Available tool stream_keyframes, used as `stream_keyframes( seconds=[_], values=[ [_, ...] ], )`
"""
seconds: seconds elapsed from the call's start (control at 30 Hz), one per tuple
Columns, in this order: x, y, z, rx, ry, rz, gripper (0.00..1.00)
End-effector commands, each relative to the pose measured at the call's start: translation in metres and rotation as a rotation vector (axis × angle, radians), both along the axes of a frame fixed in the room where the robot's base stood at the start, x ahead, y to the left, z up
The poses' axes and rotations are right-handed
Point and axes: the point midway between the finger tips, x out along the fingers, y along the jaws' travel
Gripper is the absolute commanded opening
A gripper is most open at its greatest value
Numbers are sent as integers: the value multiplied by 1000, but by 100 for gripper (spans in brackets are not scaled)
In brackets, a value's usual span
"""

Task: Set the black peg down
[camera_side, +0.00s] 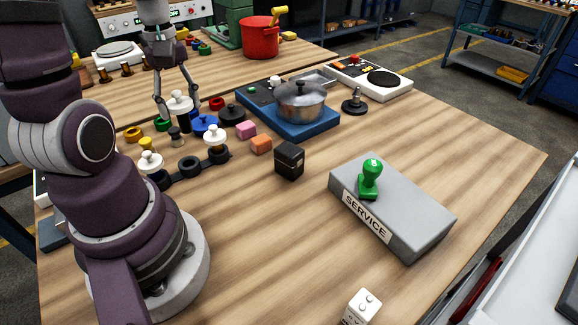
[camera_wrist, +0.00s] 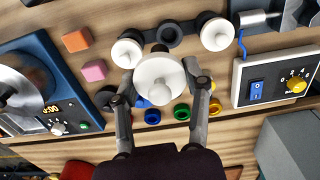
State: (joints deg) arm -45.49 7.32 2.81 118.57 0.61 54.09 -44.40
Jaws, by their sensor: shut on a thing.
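My gripper (camera_side: 177,108) is shut on the black peg (camera_side: 184,124), which has a black body and a white knobbed top. In the wrist view, the peg's white top (camera_wrist: 158,82) sits between my fingertips (camera_wrist: 160,88) and hides most of its body. The peg is upright, near the coloured parts; I cannot tell if its foot touches the table. A black three-place holder (camera_side: 189,166) stands closer to the side camera. White-knobbed pieces fill its two ends, and its middle ring is empty; that ring shows in the wrist view (camera_wrist: 169,34).
Coloured rings and caps, including a blue cap (camera_side: 205,123) and a black knobbed cap (camera_side: 232,113), crowd around my gripper. A pink block (camera_side: 246,130), an orange block (camera_side: 261,144) and a black box (camera_side: 289,160) lie to the right. A blue hotplate with a pot (camera_side: 300,100) stands behind.

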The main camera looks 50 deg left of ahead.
Motion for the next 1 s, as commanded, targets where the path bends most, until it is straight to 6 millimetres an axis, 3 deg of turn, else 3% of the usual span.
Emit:
stream_keyframes(
  seconds=[0.17,0.33,0.47,0.6,0.7,0.8,0.9,1.0],
  values=[
    [41,-55,-3,-1,1,-262,6],
    [64,-132,-8,-1,1,-573,6],
    [60,-198,-12,0,1,-831,6],
    [35,-259,-16,0,1,-1087,6],
    [14,-288,-18,1,0,-1229,6],
    [-2,-305,-19,1,1,-1322,6],
    [-11,-312,-22,2,2,-1367,6],
    [-14,-313,-41,2,9,-1379,6]
  ],
)
